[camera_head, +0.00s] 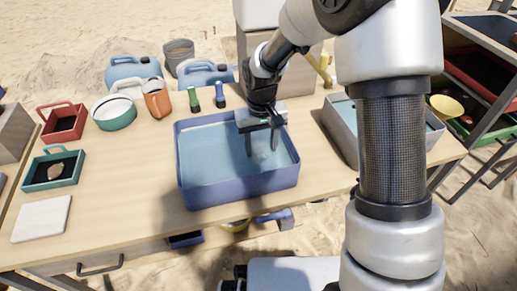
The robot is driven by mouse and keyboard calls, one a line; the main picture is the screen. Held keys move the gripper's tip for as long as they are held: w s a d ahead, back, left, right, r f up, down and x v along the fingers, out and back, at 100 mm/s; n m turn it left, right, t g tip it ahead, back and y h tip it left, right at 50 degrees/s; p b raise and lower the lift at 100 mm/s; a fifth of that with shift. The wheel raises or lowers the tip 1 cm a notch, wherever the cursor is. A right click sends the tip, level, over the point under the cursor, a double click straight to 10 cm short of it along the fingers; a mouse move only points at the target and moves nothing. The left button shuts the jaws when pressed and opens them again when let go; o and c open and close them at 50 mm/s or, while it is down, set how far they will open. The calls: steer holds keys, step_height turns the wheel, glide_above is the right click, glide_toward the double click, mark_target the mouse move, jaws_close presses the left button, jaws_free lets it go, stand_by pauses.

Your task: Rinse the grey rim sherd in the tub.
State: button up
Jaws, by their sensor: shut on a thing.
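The blue tub (241,189) stands on the wooden table and holds water. My gripper (262,151) points down inside the tub, right of its middle, with its fingertips at or in the water. It is shut on a small pale thing (263,156) between the fingertips, which I take to be the grey rim sherd. The water blurs it, so its shape is unclear. I cannot tell how deep it sits.
A second, grey tub (342,122) stands right of the blue tub, partly behind my arm. A green tray (70,179) with a brown sherd (55,171), a red tray (64,122) and a white board (41,219) lie left. Brushes (193,99) and jugs line the back.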

steer(key=shift+w+a+p, duration=0.15)
steer(key=shift+w+a, duration=0.05)
steer(key=shift+w, duration=0.5)
steer(key=shift+w+a+p, duration=0.15)
steer(key=shift+w+a, duration=0.05)
steer(key=shift+w, duration=0.55)
steer(key=shift+w+a+p, duration=0.15)
steer(key=shift+w+a, duration=0.05)
steer(key=shift+w, duration=0.5)
step_height(320, 180, up, 10)
steer(key=p, duration=0.7)
steer(key=shift+r+p, duration=1.9)
steer(key=shift+r, duration=0.5)
